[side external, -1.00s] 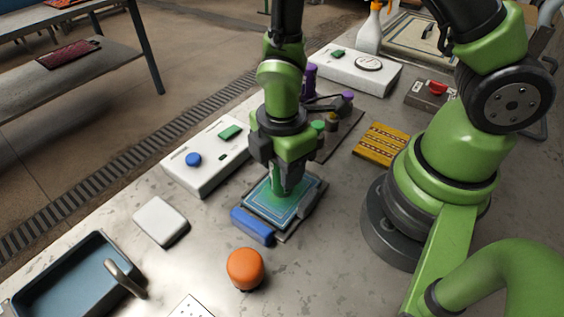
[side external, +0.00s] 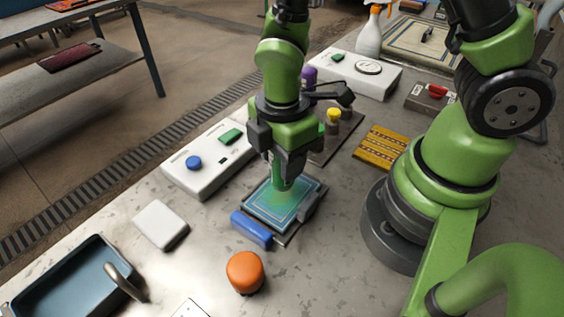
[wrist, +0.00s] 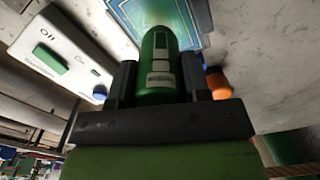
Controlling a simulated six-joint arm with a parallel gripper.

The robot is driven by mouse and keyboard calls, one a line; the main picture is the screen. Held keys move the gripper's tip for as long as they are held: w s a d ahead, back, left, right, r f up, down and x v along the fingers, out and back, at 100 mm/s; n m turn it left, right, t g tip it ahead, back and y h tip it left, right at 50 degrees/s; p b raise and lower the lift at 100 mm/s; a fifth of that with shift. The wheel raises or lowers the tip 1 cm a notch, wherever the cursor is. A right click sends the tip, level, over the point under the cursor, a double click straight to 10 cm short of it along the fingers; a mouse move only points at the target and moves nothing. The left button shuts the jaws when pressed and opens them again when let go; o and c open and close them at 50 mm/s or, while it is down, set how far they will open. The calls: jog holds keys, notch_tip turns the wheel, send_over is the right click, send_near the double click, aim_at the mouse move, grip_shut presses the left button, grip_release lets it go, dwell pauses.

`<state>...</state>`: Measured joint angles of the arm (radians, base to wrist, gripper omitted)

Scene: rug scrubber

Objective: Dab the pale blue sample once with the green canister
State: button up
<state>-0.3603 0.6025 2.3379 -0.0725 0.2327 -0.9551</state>
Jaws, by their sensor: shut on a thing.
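My gripper (side external: 284,166) is shut on the green canister (side external: 281,183) and holds it pointing down over the pale blue sample (side external: 261,204). In the wrist view the green canister (wrist: 157,72), with a pale label, sits between the two dark fingers of my gripper (wrist: 160,82). The pale blue sample (wrist: 203,18) shows beyond its rounded end, with a green tint around that end. The sample lies flat on a dark board with a blue bar at its front and a grey bar at its right. I cannot tell whether the canister touches the sample.
A white switch box (side external: 207,165) stands left of the sample. An orange knob (side external: 245,271) is in front, a white pad (side external: 161,224) front left, and a blue tray (side external: 75,277) farther left. A rack with a yellow-topped canister (side external: 333,122) stands behind; a yellow block (side external: 382,147) is right.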

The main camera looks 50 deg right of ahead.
jog(key=shift+r, duration=2.1)
jog(key=shift+w, duration=0.1)
